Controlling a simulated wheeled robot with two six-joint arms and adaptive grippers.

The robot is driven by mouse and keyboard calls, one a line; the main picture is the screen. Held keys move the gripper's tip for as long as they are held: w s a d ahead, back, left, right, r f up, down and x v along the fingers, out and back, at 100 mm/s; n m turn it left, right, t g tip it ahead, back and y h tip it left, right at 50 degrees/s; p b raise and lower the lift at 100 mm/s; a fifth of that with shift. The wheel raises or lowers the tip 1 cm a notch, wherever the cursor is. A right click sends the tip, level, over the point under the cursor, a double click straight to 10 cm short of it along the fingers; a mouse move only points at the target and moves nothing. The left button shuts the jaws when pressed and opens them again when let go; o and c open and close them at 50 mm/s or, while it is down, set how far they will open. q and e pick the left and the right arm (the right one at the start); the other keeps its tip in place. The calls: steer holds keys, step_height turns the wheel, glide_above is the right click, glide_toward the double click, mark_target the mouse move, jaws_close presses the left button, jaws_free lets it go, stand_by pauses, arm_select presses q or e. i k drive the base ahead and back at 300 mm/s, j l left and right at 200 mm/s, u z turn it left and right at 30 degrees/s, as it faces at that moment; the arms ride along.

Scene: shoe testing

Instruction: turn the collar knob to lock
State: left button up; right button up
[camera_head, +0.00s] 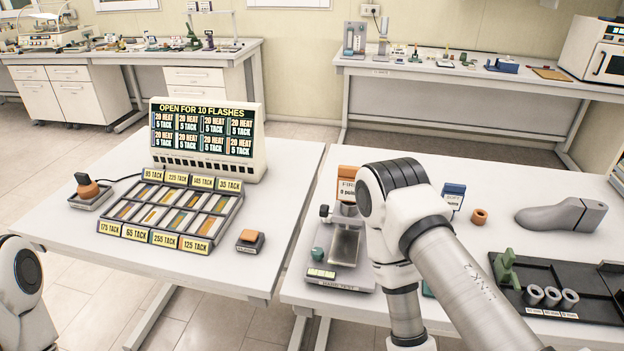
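A small test device (345,247) stands on the right table, with a label that seems to read "HARD TEST" on its front. It has an upright post with a dark knob (324,211) on the left side at collar height. A teal knob or cap (318,254) sits lower on its left. I cannot tell which way the dark knob is turned. My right arm crosses in front of the device's right side and hides part of it. My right gripper is not visible. Only a link of my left arm shows at the left edge; its gripper is out of view.
An orange-topped card (347,174) stands behind the device, and a blue-topped card (453,190) stands right of my arm. A grey shoe last (562,216), an orange ring (480,216) and a black tray (530,308) lie farther right. The left table holds a sample tray (226,221) and sign board (256,171).

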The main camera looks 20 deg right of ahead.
mark_target(325, 211)
steer(key=z, duration=0.85)
steer(key=i+j+z, duration=0.15)
steer(key=j+z, duration=0.2)
steer(key=j, duration=0.45)
steer(key=j+z, duration=0.35)
steer(key=j, duration=0.4)
steer(key=k+l+z, duration=0.1)
steer(key=k, duration=0.4)
steer(key=i, duration=0.5)
